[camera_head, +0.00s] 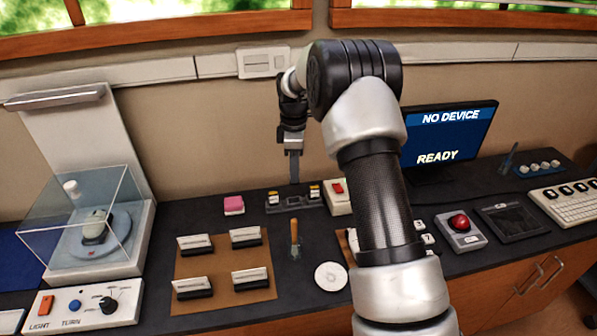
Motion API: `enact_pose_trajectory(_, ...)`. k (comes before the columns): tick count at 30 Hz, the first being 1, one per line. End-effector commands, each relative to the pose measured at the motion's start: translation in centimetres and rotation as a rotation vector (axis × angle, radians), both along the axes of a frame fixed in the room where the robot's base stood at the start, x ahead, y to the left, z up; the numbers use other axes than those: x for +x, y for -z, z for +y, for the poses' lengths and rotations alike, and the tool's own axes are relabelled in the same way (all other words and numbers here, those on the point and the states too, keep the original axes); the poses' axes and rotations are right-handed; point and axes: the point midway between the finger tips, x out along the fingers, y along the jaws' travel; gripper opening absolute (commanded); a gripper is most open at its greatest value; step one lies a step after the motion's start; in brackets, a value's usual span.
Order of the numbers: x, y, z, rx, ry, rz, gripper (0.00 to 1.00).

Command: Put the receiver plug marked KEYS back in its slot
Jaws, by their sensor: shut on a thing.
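My gripper (294,178) points straight down above the middle of a small dark dock (294,202) at the back of the counter. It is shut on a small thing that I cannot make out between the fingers. I cannot tell the exact gap between fingertips and dock.
A white box with a red switch (338,197) stands close right of the dock, a pink block (233,204) to its left. A wooden-handled tool (294,238) lies in front. The monitor (450,140) reads "NO DEVICE" and "READY". My arm hides part of the counter.

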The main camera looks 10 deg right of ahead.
Motion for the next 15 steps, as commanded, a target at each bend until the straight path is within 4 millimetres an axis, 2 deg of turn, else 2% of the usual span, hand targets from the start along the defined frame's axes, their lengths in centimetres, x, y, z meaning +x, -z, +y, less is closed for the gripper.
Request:
enact_pose_trajectory(6, 1.7, 1.4, -0.1, 0.001, -0.178, 0.0, 0.0)
enact_pose_trajectory(15, 1.9, 2.6, -0.1, 0.002, -0.21, 0.0, 0.0)
